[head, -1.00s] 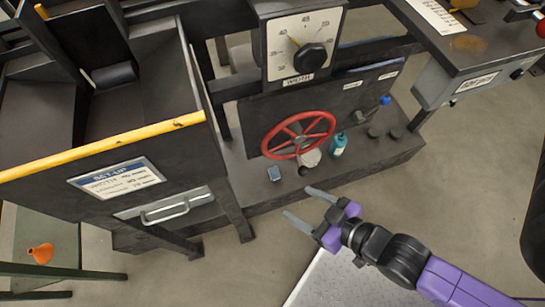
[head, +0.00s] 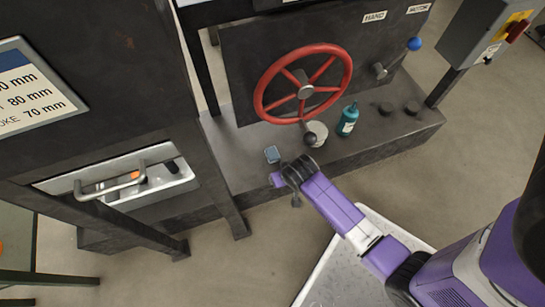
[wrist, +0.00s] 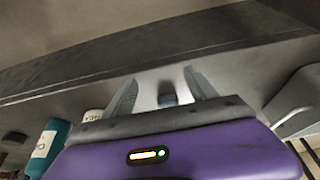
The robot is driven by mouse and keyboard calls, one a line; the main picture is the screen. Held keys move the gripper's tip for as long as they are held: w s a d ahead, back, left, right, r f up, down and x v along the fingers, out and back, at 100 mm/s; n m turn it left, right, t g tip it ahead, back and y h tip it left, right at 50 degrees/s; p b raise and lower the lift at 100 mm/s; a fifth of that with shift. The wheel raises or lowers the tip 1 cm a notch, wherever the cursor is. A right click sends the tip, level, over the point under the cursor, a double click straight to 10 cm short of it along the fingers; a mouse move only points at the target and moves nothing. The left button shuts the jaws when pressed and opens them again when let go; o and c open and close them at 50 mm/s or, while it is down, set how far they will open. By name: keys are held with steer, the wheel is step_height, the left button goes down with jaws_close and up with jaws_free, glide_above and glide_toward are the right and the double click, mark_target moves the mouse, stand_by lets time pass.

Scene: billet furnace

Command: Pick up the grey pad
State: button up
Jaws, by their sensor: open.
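The grey pad, a small blue-grey block (head: 272,155), lies on the dark ledge of the machine, left of the red handwheel. In the wrist view the pad (wrist: 167,100) shows between my two fingers, partly hidden by the purple gripper body below it. My gripper (wrist: 160,85) is open, with a finger on either side of the pad and visible gaps to both.
A red handwheel (head: 264,91) with a dark knob stands above the ledge. A pale round tin (head: 319,130) and a teal bottle (head: 347,120) stand right of the pad. A partly open drawer (head: 65,184) and a machine leg (head: 222,190) are at left.

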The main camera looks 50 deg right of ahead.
mark_target(272, 151)
steer(key=w+d+b, duration=0.1)
steer(key=w+d, duration=0.1)
steer(key=w, duration=0.1)
steer(key=w+d+b, duration=0.2)
steer(key=w, duration=0.1)
steer(key=w+d+b, duration=0.1)
steer(key=w+d, duration=0.1)
steer(key=w, duration=0.1)
steer(key=shift+w+d+f+b, duration=0.1)
steer(key=shift+w+f+b, duration=0.1)
steer(key=shift+b, duration=0.15)
steer(key=shift+f+b, duration=0.35)
steer(key=shift+f, duration=0.05)
jaws_close()
steer(key=shift+r, duration=0.2)
steer(key=shift+r+p, duration=0.35)
steer(key=shift+p, duration=0.35)
steer(key=s+a+p, duration=0.5)
steer(key=s+a, duration=0.5)
steer(key=s, duration=0.5)
steer(key=shift+f+p, duration=0.15)
steer(key=shift+p, duration=0.25)
